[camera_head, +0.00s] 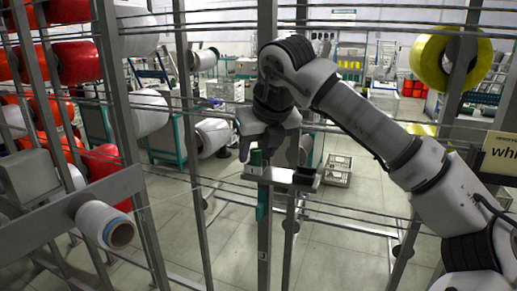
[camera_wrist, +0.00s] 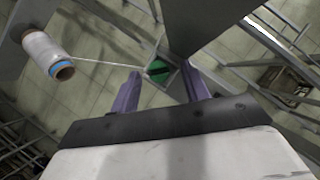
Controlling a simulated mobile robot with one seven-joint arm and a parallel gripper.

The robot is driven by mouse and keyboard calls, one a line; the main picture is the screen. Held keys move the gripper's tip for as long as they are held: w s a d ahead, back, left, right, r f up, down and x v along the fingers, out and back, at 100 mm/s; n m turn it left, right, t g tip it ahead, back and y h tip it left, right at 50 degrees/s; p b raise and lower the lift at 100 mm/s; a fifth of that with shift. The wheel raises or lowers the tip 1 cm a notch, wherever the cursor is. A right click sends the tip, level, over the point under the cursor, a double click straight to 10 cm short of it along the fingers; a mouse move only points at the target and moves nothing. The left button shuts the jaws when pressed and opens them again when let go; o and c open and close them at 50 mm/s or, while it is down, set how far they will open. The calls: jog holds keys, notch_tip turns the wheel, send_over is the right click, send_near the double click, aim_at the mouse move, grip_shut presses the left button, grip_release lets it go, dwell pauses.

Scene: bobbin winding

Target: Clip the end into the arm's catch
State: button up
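A white bobbin (camera_head: 100,224) with a blue band and brown core sits on a grey bracket at the lower left; it also shows in the wrist view (camera_wrist: 47,55). A pale thread (camera_wrist: 105,64) runs from it to a small green piece in a square grey holder (camera_wrist: 160,70). In the head view the green piece (camera_head: 255,158) sits at a grey bracket (camera_head: 283,178) on an upright post. My gripper (camera_head: 268,150) is above the bracket, its purple fingers (camera_wrist: 160,87) apart with the green piece showing between them. The thread's end and the catch cannot be made out.
Metal posts and horizontal rails stand close around my arm. White and red bobbins (camera_head: 75,62) crowd the left rack. A yellow spool (camera_head: 440,60) hangs at the upper right. A grey crate (camera_head: 338,170) stands on the open tiled floor behind.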

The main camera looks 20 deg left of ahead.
jog(key=b+v, duration=0.2)
jog(key=v, duration=1.1)
jog(key=shift+s+r, duration=0.15)
jog(key=shift+r, duration=0.2)
jog(key=shift+d, duration=0.15)
